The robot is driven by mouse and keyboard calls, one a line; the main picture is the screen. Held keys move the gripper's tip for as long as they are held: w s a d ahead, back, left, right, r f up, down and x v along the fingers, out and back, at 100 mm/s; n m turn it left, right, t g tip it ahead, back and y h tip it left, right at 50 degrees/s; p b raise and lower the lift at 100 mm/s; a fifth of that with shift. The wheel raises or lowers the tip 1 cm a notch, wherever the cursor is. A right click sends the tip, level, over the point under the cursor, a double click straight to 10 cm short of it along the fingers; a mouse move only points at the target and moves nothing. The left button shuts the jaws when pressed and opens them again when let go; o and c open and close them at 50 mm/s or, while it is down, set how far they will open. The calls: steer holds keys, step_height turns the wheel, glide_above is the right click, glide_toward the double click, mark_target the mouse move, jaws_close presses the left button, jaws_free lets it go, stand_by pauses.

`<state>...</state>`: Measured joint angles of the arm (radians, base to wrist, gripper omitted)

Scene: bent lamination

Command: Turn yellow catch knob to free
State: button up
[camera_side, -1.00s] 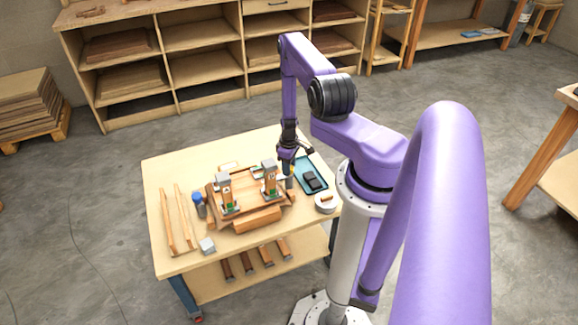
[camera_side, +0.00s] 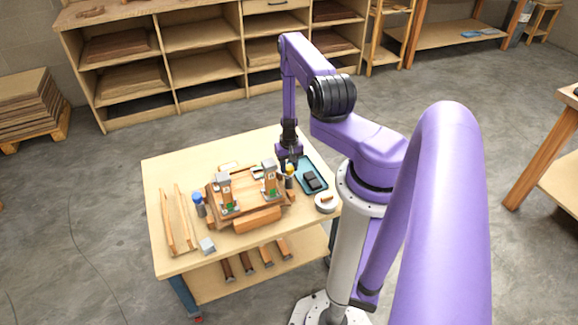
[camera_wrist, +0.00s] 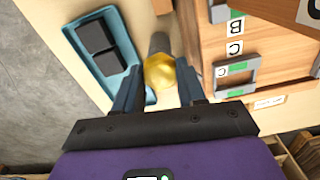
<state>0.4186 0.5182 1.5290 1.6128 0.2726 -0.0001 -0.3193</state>
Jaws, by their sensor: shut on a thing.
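The yellow catch knob (camera_wrist: 159,73) sits on top of a grey post, between my fingers in the wrist view. It also shows in the side view (camera_side: 290,169), at the right of the wooden bending form (camera_side: 243,190). My gripper (camera_wrist: 158,88) has its two dark fingers on either side of the knob, shut on it. The knob's turned position cannot be told. A blue-capped knob (camera_side: 198,197) stands at the form's left end.
A teal tray (camera_wrist: 121,22) with two dark blocks lies beside the knob. A white round container (camera_side: 326,204) is near the table's right edge. Wooden strips (camera_side: 176,220) lie at left.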

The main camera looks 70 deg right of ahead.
mark_target(289, 167)
steer(key=m, duration=0.4)
steer(key=shift+m, duration=0.3)
stand_by(0.3)
steer(key=o, duration=1.1)
steer(key=shift+c, duration=0.2)
steer(key=shift+r, duration=0.1)
step_height(289, 167, up, 17)
steer(key=shift+r, duration=0.15)
stand_by(0.3)
